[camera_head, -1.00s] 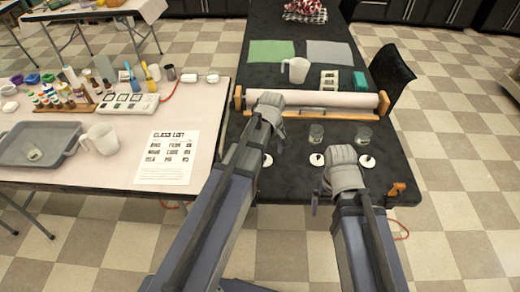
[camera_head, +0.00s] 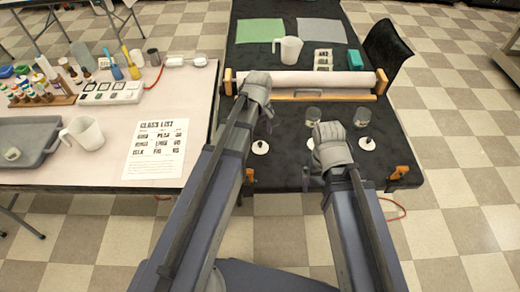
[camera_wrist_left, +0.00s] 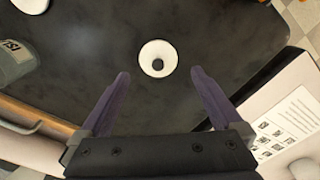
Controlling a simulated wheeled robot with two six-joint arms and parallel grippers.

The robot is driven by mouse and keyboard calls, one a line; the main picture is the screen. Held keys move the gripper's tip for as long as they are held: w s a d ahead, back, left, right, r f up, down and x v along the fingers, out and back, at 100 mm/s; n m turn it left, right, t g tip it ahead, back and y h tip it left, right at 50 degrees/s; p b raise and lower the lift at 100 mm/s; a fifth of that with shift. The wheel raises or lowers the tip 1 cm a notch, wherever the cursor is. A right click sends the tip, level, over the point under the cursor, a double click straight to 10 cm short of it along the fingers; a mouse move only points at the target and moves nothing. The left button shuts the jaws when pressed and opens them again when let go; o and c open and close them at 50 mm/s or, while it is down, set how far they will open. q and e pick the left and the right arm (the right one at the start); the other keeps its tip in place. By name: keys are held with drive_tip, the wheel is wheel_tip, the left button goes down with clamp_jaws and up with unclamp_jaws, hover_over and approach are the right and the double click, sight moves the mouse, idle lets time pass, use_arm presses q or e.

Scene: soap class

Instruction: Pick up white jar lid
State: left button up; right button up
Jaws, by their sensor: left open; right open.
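A white jar lid (camera_head: 260,147) with a dark knob lies flat on the black table in the head view. It also shows in the left wrist view (camera_wrist_left: 158,48), just beyond the gap between my left fingertips. My left gripper (camera_wrist_left: 160,74) is open and empty, apart from this lid; in the head view the left gripper (camera_head: 264,108) is above and behind it. A second white lid (camera_head: 310,144) is partly hidden by my open right gripper (camera_head: 325,160). A third white lid (camera_head: 367,144) lies to the right.
Two glass jars (camera_head: 313,115) (camera_head: 362,117) stand behind the lids. A paper roll (camera_head: 310,81) in a wooden holder crosses the black table (camera_head: 285,175). Orange clamps (camera_head: 398,173) sit near its front edge. A pale table (camera_head: 100,175) with a class list stands left.

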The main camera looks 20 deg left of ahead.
sight(260, 143)
use_arm(q)
wheel_tip(260, 143, down, 5)
drive_tip(key=b, duration=0.5)
drive_tip(key=shift+d+f, duration=0.1)
drive_tip(key=shift+d, duration=0.05)
drive_tip(key=shift+c, duration=0.4)
drive_tip(key=c, duration=1.2)
drive_tip(key=shift+o, duration=0.2)
